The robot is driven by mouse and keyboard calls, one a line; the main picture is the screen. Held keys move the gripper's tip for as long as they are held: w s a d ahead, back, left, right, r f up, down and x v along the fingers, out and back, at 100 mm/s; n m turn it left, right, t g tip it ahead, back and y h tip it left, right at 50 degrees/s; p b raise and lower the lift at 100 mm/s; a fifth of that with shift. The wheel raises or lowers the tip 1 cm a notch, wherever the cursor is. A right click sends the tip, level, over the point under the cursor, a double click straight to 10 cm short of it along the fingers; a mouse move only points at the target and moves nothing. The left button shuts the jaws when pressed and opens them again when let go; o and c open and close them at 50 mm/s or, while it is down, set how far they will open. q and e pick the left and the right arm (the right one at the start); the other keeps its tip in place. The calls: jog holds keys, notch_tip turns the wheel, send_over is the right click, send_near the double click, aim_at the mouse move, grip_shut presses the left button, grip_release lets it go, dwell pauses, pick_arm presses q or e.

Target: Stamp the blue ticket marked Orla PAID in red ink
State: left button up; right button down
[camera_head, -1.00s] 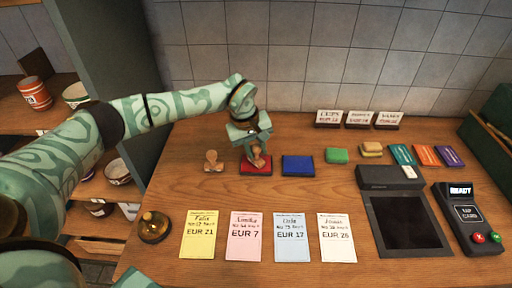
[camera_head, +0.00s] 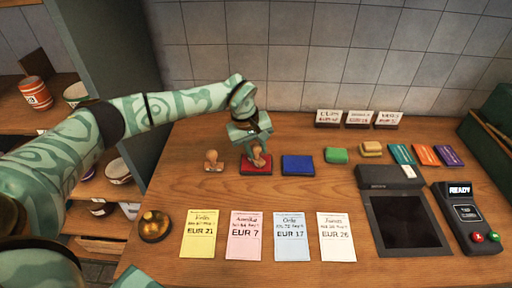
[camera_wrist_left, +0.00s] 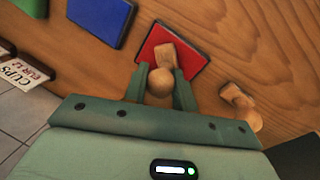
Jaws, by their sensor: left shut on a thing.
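The blue ticket (camera_head: 291,240), with a name that looks like Orla and EUR 17, lies flat on the counter between the pink and white tickets. My left gripper (camera_head: 257,149) is shut on a wooden stamp (camera_head: 258,158) over the red ink pad (camera_head: 247,170). In the left wrist view the stamp's round knob (camera_wrist_left: 160,82) is between the two fingers and its block is over the red pad (camera_wrist_left: 187,50); I cannot tell whether it touches. A second wooden stamp (camera_head: 213,160) stands left of the red pad.
A blue ink pad (camera_head: 298,166) lies right of the red one. Yellow (camera_head: 200,240), pink (camera_head: 244,244) and white (camera_head: 337,244) tickets lie along the front. A brass bell (camera_head: 154,226) stands left, and a card reader (camera_head: 466,217) right. Bare wood lies between pads and tickets.

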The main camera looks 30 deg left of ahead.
pick_arm(q)
jog(key=shift+w+d+p+v, duration=0.2)
jog(key=shift+p+v, duration=0.7)
jog(key=shift+v, duration=0.25)
jog(key=shift+w+d+p+v, duration=0.15)
jog(key=shift+p+v, duration=0.8)
jog(key=shift+v, duration=0.2)
jog(key=shift+w+d+p+v, duration=0.2)
jog(key=shift+p+v, duration=0.7)
jog(key=shift+v, duration=0.2)
jog(key=shift+r, duration=0.15)
